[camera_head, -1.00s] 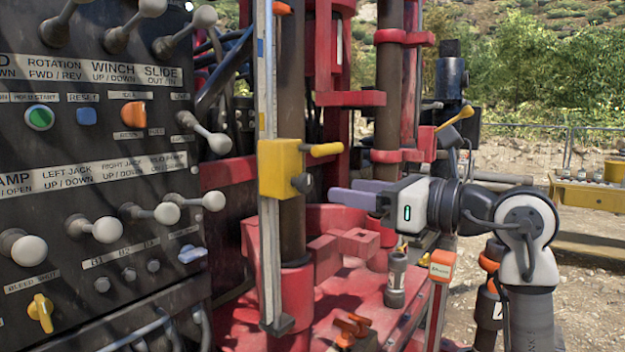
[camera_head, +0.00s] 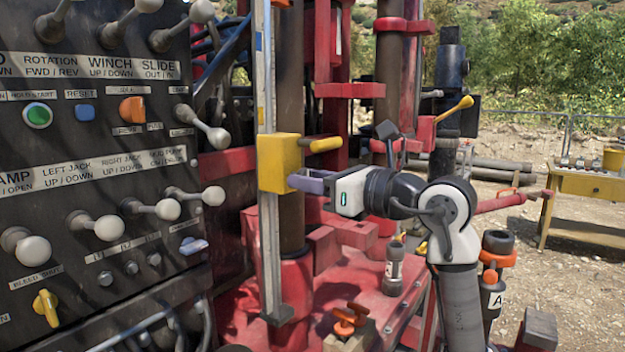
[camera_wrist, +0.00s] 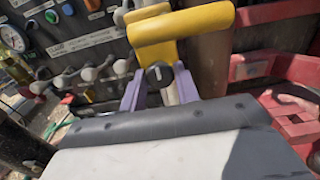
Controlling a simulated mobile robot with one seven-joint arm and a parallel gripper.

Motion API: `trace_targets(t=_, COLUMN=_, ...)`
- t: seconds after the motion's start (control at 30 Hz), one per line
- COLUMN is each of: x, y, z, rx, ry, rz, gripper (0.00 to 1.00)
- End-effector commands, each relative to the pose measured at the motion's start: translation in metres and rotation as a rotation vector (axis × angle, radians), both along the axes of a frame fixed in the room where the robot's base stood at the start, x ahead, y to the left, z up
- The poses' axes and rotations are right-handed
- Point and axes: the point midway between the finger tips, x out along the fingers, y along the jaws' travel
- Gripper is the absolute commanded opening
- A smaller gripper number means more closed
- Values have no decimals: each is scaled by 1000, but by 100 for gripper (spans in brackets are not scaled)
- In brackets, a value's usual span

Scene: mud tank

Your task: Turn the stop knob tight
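A yellow block (camera_head: 276,164) sits on the upright rail, with a yellow handle (camera_head: 324,145) sticking out to the right. The stop knob (camera_wrist: 158,75) is small, round and dark, with a pale line on its face. It projects from the yellow block, which shows above it in the wrist view (camera_wrist: 182,30). My gripper (camera_head: 296,180) is at the lower right of the block; its fingers hide the knob in the head view. In the wrist view my gripper (camera_wrist: 158,72) has its purple fingers apart, one on each side of the knob, with a gap visible on both sides.
A black control panel (camera_head: 90,140) with several levers stands at left. The red rig deck (camera_head: 350,295) lies below my arm, bearing a grey cylinder (camera_head: 394,268) and an orange-handled clamp (camera_head: 350,320). A yellow table (camera_head: 590,186) stands at right.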

Motion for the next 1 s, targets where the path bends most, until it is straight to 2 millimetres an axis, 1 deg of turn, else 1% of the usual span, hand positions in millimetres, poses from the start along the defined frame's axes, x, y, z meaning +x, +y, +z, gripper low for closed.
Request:
trace_targets(t=0.03, x=0, y=0, z=0, rx=0, ry=0, rz=0, gripper=24)
trace_targets(t=0.17, x=0, y=0, z=0, rx=0, ry=0, rz=0, gripper=8)
trace_targets(t=0.37, x=0, y=0, z=0, rx=8, ry=11, rz=-1, gripper=8)
trace_targets(t=0.57, x=0, y=-1, z=1, rx=48, ry=66, rz=-3, gripper=8)
trace_targets(t=0.77, x=0, y=-1, z=1, rx=131, ry=183, rz=-4, gripper=8)
trace_targets(t=1.0, x=0, y=-2, z=1, rx=265, ry=364, rz=-4, gripper=8)
